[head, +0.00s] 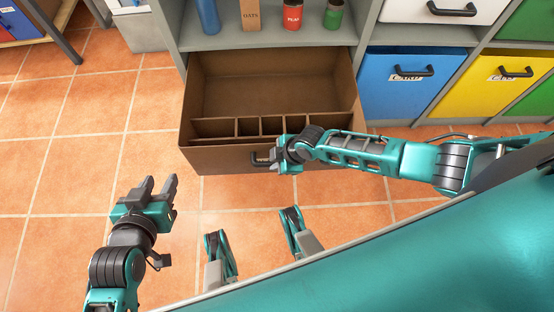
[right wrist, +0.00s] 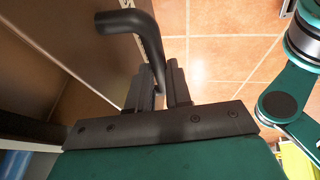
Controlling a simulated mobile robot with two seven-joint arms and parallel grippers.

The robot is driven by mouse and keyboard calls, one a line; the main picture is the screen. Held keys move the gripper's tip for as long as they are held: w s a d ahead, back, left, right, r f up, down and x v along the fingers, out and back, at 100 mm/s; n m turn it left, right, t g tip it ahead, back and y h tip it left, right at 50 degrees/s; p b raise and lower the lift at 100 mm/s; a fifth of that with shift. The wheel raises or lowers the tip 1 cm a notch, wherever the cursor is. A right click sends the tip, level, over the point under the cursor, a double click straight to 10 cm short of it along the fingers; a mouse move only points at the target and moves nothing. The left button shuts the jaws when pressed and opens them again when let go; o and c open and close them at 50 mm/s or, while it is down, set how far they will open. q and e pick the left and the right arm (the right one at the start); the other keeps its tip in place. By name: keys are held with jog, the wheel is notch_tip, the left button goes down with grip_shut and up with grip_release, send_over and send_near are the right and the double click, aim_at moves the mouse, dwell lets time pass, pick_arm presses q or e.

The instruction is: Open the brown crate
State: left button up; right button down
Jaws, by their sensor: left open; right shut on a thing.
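The brown crate (head: 220,160) is pulled well out of the shelf unit in the head view, and its inside shows. It has a row of small compartments near its front and a larger empty space behind them. My right gripper (head: 275,157) is at the crate's front and shut on its dark handle (head: 260,160). In the right wrist view the bent black handle (right wrist: 140,30) runs down between the fingers of my right gripper (right wrist: 160,90). My left gripper (head: 158,186) is open and empty above the floor, left of and nearer than the crate.
A blue crate (head: 400,95) and a yellow crate (head: 490,95) sit in the shelf unit to the right. A blue bottle (head: 208,15), a brown box (head: 250,14), a red can (head: 293,15) and a green can (head: 333,14) stand on the shelf above. Tiled floor at left is clear.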

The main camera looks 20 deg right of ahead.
pick_arm(q)
jog(key=shift+s+a, duration=0.1)
jog(key=shift+s, duration=0.25)
pick_arm(e)
jog(key=shift+s+a, duration=0.1)
jog(key=shift+s, duration=0.25)
pick_arm(q)
jog(key=shift+a, duration=0.15)
pick_arm(e)
jog(key=c, duration=1.1)
grip_release()
jog(key=shift+o, duration=0.2)
pick_arm(q)
jog(key=r+p, duration=0.1)
jog(key=p, duration=0.1)
jog(key=r+p, duration=0.4)
jog(key=shift+s, duration=0.25)
pick_arm(e)
jog(key=v, duration=1.3)
pick_arm(q)
jog(key=shift+a, duration=0.1)
pick_arm(e)
jog(key=shift+a, duration=0.1)
